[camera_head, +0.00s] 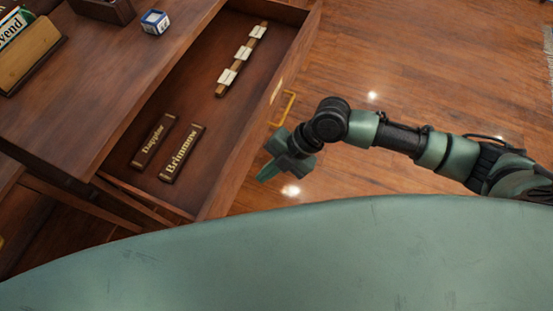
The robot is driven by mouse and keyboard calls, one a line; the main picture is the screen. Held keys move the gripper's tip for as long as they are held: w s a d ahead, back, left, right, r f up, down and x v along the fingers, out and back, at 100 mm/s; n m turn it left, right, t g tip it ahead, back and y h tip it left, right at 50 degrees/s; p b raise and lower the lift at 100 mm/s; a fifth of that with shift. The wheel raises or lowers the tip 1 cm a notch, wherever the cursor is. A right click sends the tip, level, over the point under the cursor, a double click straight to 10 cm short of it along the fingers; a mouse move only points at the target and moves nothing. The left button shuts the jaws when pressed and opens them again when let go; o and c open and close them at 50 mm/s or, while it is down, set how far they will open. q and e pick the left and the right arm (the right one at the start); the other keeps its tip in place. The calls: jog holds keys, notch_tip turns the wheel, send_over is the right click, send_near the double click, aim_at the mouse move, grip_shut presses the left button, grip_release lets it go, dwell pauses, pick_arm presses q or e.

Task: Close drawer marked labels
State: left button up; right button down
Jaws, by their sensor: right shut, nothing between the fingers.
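An open wooden drawer (195,110) is pulled out from a wooden desk or cabinet. Its front panel (262,112) faces right and carries a brass handle (288,108) and a small pale plate (276,91), whose writing I cannot read. Inside lie two dark nameplates, one reading "Brimmons" (182,153) and one that looks like "Dapplor" (153,142), and a wooden strip with white tags (242,59). My right gripper (268,170) is shut and empty, just outside the drawer front, below the handle. It looks apart from the panel. My left gripper is not in view.
The wooden top (80,75) holds a small blue-and-white box (154,22), a dark tray (103,8) and a wooden holder (28,50) with a lettered item. My own green body fills the bottom.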

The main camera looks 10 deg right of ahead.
aim_at(237, 178)
jog(key=a, duration=0.1)
jog(key=w+a, duration=0.1)
jog(key=w+a+f, duration=0.1)
jog(key=a, duration=0.1)
jog(key=shift+w+a+f+p, duration=0.1)
jog(key=shift+w+p, duration=0.05)
jog(key=shift+p, duration=0.2)
jog(key=shift+w+a, duration=0.1)
